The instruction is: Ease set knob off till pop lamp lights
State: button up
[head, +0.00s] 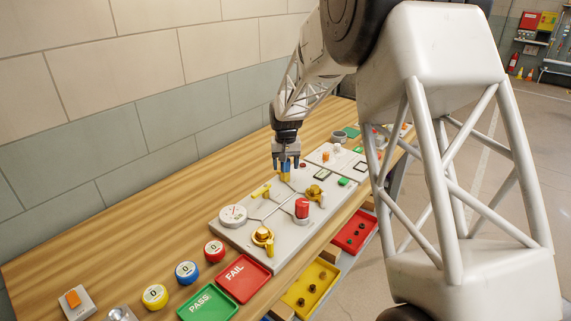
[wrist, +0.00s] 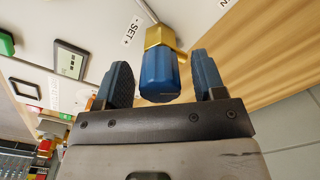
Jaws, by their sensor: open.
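The set knob is a blue fluted knob (wrist: 159,74) on a brass hex fitting, beside the printed "- SET +" in the wrist view. In the head view the knob (head: 285,170) is mostly hidden by my gripper at the back of the grey valve panel (head: 232,240). My gripper (head: 286,160) points down over it. In the wrist view my gripper (wrist: 161,64) is open, with one dark blue finger on each side of the knob and a gap showing on both sides. I cannot tell which item is the pop lamp.
The panel carries a round gauge (head: 233,215), a red cylinder (head: 302,207), a yellow lever (head: 261,192) and brass fittings (head: 263,236). A second panel (head: 327,157) stands behind. Green PASS (head: 205,306) and red FAIL (head: 243,277) trays lie in front.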

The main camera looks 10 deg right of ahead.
jog(key=c, duration=0.9)
jog(key=shift+n, duration=0.9)
jog(key=o, duration=0.9)
jog(key=shift+r, duration=3.9)
